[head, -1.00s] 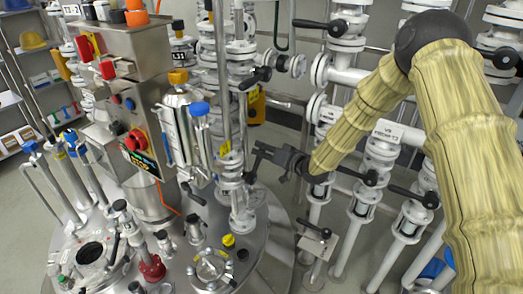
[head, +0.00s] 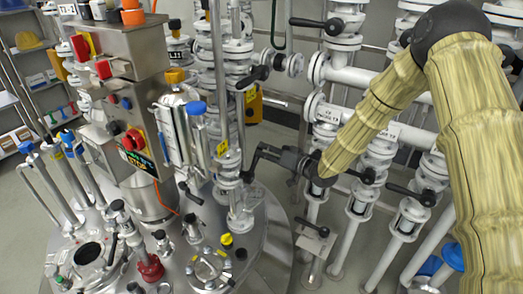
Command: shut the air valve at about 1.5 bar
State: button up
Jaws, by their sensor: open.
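My gripper (head: 251,164) is open, with its dark fingers pointing left at the white-flanged vertical pipe (head: 228,165) on the reactor lid. Nothing shows between the fingers; I cannot tell whether they touch the pipe. I cannot tell which valve is the air valve. A black-lever valve (head: 255,76) sits higher on this pipework, above my gripper. Another black lever (head: 314,230) is on a small box below and to the right of it. No pressure gauge reading is legible.
The steel reactor lid (head: 262,225) carries several fittings. A control box (head: 125,55) with a red knob (head: 133,141) stands at left. White pipes with black levers (head: 410,194) crowd the right behind my sleeved arm. Shelves (head: 15,100) stand at far left.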

jog(key=v, duration=0.8)
jog(key=shift+d, duration=0.1)
dwell(2.2)
